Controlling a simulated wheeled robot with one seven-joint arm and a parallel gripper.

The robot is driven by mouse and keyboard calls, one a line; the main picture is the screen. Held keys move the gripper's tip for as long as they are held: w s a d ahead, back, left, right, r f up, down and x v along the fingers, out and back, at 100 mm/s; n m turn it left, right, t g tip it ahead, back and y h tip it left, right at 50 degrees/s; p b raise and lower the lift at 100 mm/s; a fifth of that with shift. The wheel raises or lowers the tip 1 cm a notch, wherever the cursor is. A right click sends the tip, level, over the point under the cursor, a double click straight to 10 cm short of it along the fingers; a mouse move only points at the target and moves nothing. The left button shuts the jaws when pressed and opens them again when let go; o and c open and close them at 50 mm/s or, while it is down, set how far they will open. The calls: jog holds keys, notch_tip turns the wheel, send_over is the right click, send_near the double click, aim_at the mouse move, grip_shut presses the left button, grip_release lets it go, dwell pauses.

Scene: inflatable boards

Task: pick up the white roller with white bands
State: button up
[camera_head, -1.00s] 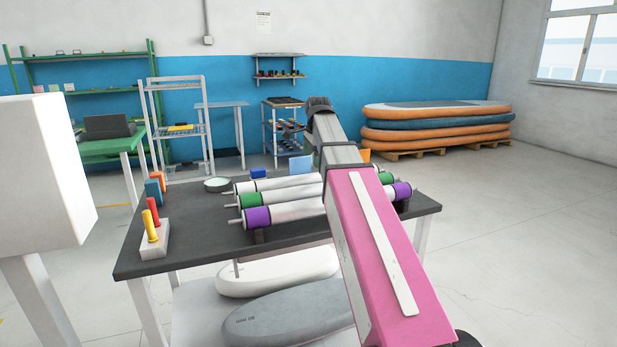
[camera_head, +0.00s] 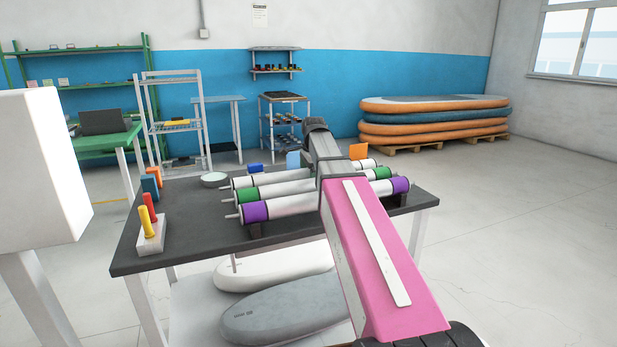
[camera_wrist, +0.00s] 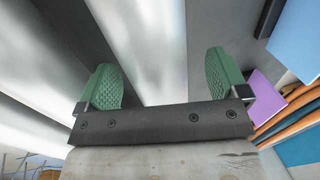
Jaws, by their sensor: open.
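The white roller with white bands (camera_head: 270,177) lies at the back of three parallel rollers on the dark table, its middle hidden behind my arm. In front of it lie a green-banded roller (camera_head: 285,189) and a purple-banded roller (camera_head: 290,205). In the wrist view my gripper (camera_wrist: 163,80) is open, with green fingertips apart. A pale, blurred roller surface (camera_wrist: 150,40) shows between and beyond the fingers; I cannot tell which roller it is or whether anything touches it. The head view hides the fingertips behind my arm.
Boards (camera_head: 285,305) lie on the shelf below. Stacked boards (camera_head: 435,125) stand at the back right.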

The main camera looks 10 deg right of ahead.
jog(key=shift+w+f, duration=0.15)
jog(key=shift+f, duration=0.65)
jog(key=c, duration=1.3)
jog(key=shift+r, duration=0.1)
jog(key=shift+c, duration=0.9)
